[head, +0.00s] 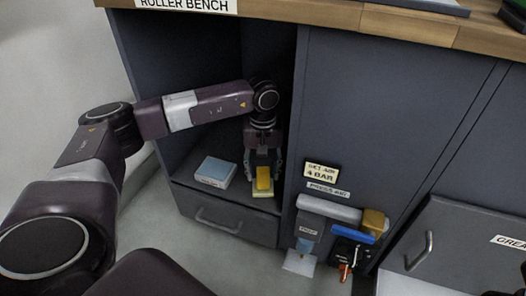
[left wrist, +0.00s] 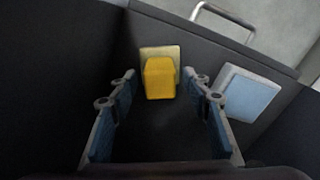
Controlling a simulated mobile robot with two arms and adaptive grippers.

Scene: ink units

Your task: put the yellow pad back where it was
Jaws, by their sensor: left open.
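The yellow pad shows as a bright yellow block (head: 263,178) over a flat pale yellow square (head: 263,194), near the front of the open bay's floor. In the left wrist view the yellow block (left wrist: 159,78) sits on or over the pale square (left wrist: 146,52); I cannot tell whether they are one piece. My left gripper (head: 263,170) points down into the bay. It is open, its fingers on either side of the yellow block, with gaps visible in the left wrist view (left wrist: 162,84). My right gripper is not in view.
A pale blue block (head: 215,171) lies left of the yellow pad in the bay, and right of it in the left wrist view (left wrist: 249,93). Bay walls and the bench top (head: 330,15) enclose the arm. An air unit (head: 330,208) juts out to the right.

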